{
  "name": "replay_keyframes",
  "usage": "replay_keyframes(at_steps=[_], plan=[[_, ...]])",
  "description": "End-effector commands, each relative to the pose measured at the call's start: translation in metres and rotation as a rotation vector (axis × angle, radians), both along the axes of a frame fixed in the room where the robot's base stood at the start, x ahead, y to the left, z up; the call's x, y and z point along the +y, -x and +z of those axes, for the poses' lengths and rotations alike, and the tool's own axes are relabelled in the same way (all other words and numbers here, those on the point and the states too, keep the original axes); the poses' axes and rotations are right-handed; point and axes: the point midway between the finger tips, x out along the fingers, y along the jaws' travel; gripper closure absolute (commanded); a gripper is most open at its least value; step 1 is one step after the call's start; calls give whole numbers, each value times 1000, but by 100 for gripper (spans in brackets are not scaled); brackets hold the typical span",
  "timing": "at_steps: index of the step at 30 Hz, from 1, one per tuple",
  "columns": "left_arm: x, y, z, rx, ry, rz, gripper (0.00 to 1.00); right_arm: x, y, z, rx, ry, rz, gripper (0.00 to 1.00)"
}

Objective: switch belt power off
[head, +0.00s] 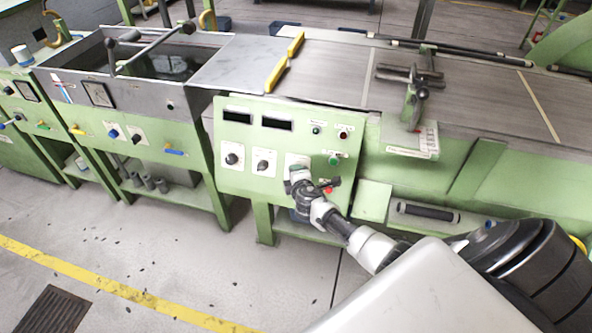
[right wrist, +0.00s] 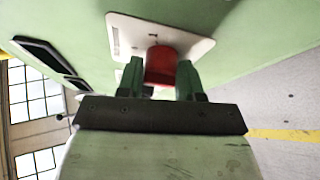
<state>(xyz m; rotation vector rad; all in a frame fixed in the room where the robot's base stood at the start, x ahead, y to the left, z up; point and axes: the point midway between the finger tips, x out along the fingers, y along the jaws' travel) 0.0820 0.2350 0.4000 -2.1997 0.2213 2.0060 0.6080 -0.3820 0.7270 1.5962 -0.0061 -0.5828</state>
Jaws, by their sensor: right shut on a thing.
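A red knob (right wrist: 160,62) stands on a white plate (right wrist: 190,44) on the green machine front in the right wrist view. My right gripper (right wrist: 160,76) has one finger on each side of this knob and is shut on it. In the head view my right gripper (head: 298,178) reaches the third white plate (head: 293,158) of the green control panel (head: 232,185) and hides the knob there. The way the knob is turned and any label are too small or hidden to read. My left gripper is not in view.
Two dark rotary knobs (head: 232,159) (head: 263,165) sit left of my gripper. Two dark displays (head: 276,124) are above. Small buttons (head: 334,160) and a red button (head: 328,190) are close on the right. A belt (head: 320,70) runs above; open floor (head: 180,260) lies in front.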

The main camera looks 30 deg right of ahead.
Motion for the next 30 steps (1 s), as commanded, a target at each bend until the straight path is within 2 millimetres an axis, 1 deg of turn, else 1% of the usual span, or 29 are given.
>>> replay_keyframes(at_steps=[1, 3, 17, 18, 22, 23, 30], plan=[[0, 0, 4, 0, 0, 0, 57, 1, 2, -2, 16, 7, 6, 87], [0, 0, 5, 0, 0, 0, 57, 1, 2, -2, 24, 15, 11, 87], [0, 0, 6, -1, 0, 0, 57, 1, 2, -5, 35, 24, 17, 87], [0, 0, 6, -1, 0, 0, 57, 2, 2, -5, 35, 24, 17, 62], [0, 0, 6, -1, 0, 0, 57, 1, 2, -4, 34, 23, 16, 42], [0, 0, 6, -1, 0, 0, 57, 1, 2, -4, 33, 23, 16, 40], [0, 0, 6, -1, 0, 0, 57, 1, 1, -1, 29, 22, 14, 40]])
